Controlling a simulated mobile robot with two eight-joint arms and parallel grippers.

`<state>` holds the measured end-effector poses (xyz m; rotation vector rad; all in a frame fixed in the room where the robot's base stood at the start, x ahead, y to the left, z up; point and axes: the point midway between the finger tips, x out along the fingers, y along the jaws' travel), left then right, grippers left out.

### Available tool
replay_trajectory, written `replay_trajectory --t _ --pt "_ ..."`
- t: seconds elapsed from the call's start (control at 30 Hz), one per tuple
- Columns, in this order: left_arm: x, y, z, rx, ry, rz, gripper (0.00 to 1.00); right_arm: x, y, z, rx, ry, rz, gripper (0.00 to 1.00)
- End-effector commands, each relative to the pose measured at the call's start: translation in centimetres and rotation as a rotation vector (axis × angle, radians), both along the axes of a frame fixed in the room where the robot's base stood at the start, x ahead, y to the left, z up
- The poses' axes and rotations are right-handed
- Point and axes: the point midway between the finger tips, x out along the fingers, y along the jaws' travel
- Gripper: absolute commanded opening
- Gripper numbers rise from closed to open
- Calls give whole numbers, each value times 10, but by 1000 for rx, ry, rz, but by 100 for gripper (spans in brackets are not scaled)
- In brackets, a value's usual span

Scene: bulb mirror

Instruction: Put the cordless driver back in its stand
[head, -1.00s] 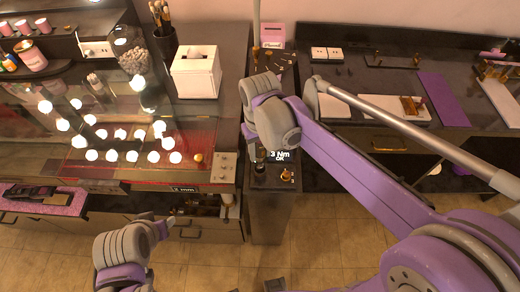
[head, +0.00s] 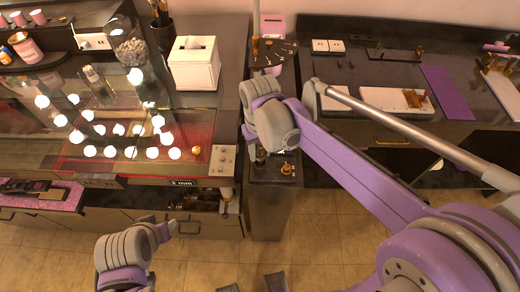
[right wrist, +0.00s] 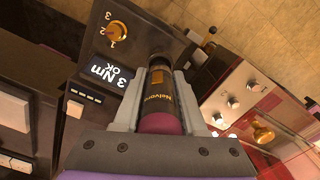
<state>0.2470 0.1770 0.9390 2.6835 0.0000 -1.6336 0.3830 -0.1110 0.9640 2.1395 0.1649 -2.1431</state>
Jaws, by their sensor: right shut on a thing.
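The cordless driver (right wrist: 160,99), a dark cylinder with gold lettering and a purple end, is between the fingers of my right gripper (right wrist: 164,118), shut on it. Its far end is close to the dark panel of the stand (right wrist: 140,52); I cannot tell whether it is seated. The panel carries a lit display (right wrist: 111,71) reading "3 Nm OK" and a brass dial (right wrist: 117,30). In the head view my right gripper (head: 262,150) is above the stand (head: 268,208), its fingers mostly hidden by the wrist. My left gripper (head: 160,226) is low at the left, its opening unclear.
A glass-topped counter with lit bulbs (head: 130,152) stands left of the stand, with a switch panel (head: 223,160) at its near corner. A white tissue box (head: 193,66) stands behind. A purple mat (head: 446,92) lies on the right counter. Tiled floor (head: 330,215) is open in front.

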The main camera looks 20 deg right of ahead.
Motion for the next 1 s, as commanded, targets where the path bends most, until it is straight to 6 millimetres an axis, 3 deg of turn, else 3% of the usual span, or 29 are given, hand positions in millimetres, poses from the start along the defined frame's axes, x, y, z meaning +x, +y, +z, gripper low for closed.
replay_trajectory --t 0.23,0.27,0.4,0.47,0.77,1.0 --pt "0 0 0 0 0 0 50 0 0 -1 0 -1 0 0" --pt "0 0 0 0 0 0 50 0 0 0 0 -1 0 42" --pt "0 0 0 0 0 0 50 0 0 -1 0 -1 0 68" --pt "0 0 0 0 0 0 50 0 0 -1 0 -1 0 76" --pt "0 0 0 0 0 0 50 0 0 1 0 -1 0 76" --pt "1 0 4 0 -2 0 50 0 0 34 0 -1 0 76"
